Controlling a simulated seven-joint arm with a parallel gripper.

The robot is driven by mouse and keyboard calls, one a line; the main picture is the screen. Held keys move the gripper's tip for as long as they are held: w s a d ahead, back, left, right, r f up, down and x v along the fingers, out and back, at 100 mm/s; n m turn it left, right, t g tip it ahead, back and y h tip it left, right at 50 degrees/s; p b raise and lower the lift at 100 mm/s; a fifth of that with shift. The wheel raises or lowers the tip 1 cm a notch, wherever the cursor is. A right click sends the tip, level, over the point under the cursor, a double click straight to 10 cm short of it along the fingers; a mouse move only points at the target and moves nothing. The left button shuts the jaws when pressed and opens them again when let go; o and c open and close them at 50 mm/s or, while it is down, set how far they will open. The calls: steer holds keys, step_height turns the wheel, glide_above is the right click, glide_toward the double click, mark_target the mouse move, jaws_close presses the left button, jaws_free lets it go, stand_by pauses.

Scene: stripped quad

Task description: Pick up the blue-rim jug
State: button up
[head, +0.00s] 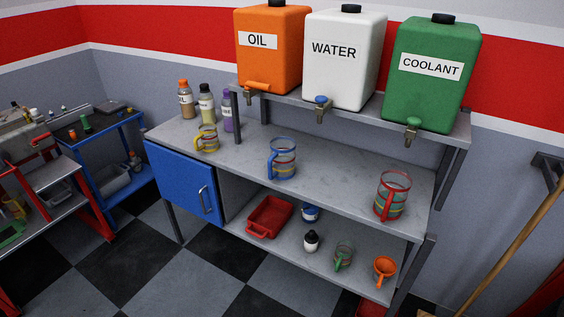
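The blue-rim jug (283,161) stands upright on the grey workbench top (335,182), near its middle. It is clear, with a blue rim, a blue handle on its left side and coloured bands around the body. A yellow-handled jug (208,139) stands to its left and a larger red-rim jug (391,195) to its right. Nothing touches the blue-rim jug. My gripper is not in view.
Orange oil (268,62), white water (334,77) and green coolant (430,92) tanks stand on a raised shelf behind, their taps overhanging the bench. Several bottles stand at the back left. The lower shelf holds a red tray (268,216) and small items.

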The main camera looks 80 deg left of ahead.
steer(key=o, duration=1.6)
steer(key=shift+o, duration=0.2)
